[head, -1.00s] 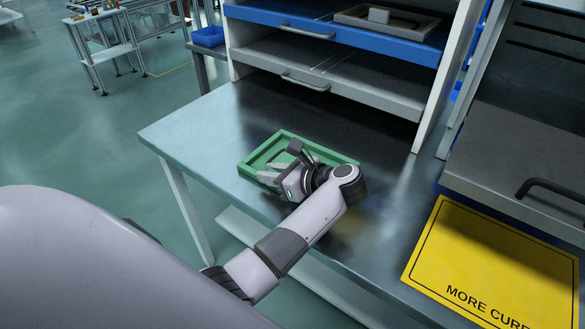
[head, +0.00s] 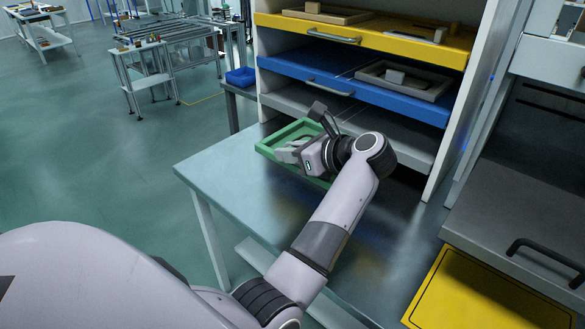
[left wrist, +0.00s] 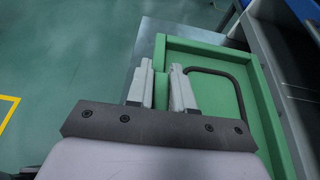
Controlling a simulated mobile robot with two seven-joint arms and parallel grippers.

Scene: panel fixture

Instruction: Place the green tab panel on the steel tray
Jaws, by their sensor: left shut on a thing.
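The green tab panel (head: 289,133) is a rectangular frame with a raised rim. My left gripper (head: 291,153) is shut on its left edge, and in the left wrist view the two fingers (left wrist: 160,82) clasp the rim of the panel (left wrist: 216,104). The panel is held above the table, in front of the grey steel tray (head: 405,135), the lowest tray in the rack. My gripper and arm hide part of the panel and of the tray's front. My right gripper is not in view.
The steel table (head: 235,190) is bare at the left. A grey unit with a black handle (head: 545,255) stands at the right, above a yellow sign (head: 480,290).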

